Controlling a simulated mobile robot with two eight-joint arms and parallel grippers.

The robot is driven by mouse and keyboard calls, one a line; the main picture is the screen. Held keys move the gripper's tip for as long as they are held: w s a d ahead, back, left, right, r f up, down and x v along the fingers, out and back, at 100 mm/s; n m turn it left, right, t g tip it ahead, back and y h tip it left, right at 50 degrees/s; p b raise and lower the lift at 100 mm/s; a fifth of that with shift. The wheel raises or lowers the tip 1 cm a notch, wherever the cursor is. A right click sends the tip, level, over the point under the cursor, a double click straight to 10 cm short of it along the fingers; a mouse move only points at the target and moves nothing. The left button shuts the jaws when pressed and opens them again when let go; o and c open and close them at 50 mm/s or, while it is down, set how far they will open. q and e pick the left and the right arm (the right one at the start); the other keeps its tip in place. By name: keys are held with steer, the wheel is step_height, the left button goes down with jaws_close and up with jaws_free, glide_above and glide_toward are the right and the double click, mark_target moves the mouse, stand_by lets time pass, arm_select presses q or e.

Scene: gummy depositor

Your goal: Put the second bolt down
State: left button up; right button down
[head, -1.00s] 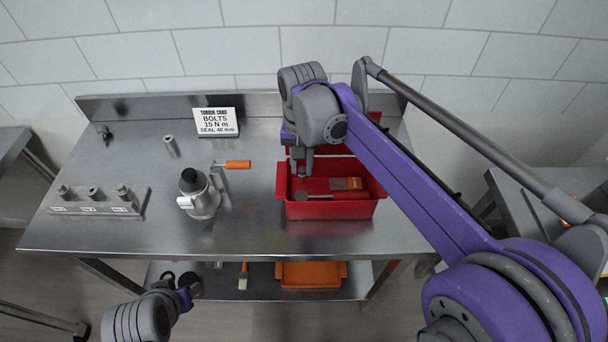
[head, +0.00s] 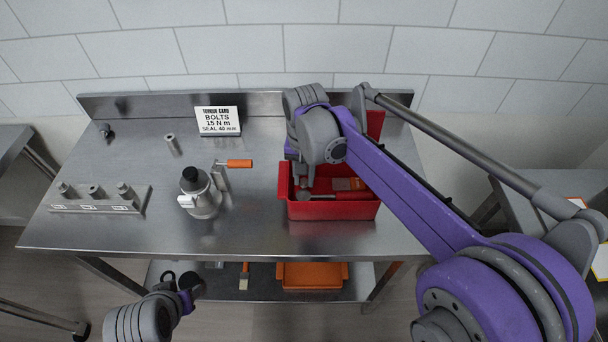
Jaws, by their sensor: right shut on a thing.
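My right gripper (head: 304,182) reaches down into the left part of the red bin (head: 333,211) on the steel table. Its fingers are partly hidden by the wrist and the bin's wall. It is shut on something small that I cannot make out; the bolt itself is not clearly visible.
A metal pump-like body (head: 203,199) with a black knob stands mid-table beside an orange-handled tool (head: 238,163). A socket rack (head: 100,207) is at left, with a grey cylinder (head: 172,145) and a torque card (head: 218,121) behind. An orange tray (head: 312,275) is on the lower shelf.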

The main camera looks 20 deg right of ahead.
mark_target(304, 181)
steer(key=c, duration=1)
jaws_free()
steer(key=shift+o, duration=0.2)
steer(key=shift+r, duration=0.25)
step_height(304, 181, up, 12)
steer(key=p, duration=0.2)
steer(key=s+d+f+n+t, duration=0.1)
steer(key=s+f+t, duration=0.1)
steer(key=s+f, duration=0.3)
steer(key=s+d+f+n+t, duration=0.1)
steer(key=s+f+n, duration=0.1)
steer(key=s+f, duration=0.3)
steer(key=s+d+f+n+t, duration=0.2)
steer(key=s+f, duration=0.3)
steer(key=s, duration=0.2)
steer(key=shift+s+d+f+t, duration=0.1)
steer(key=shift+s+f+t, duration=0.2)
steer(key=shift+s+f, duration=0.05)
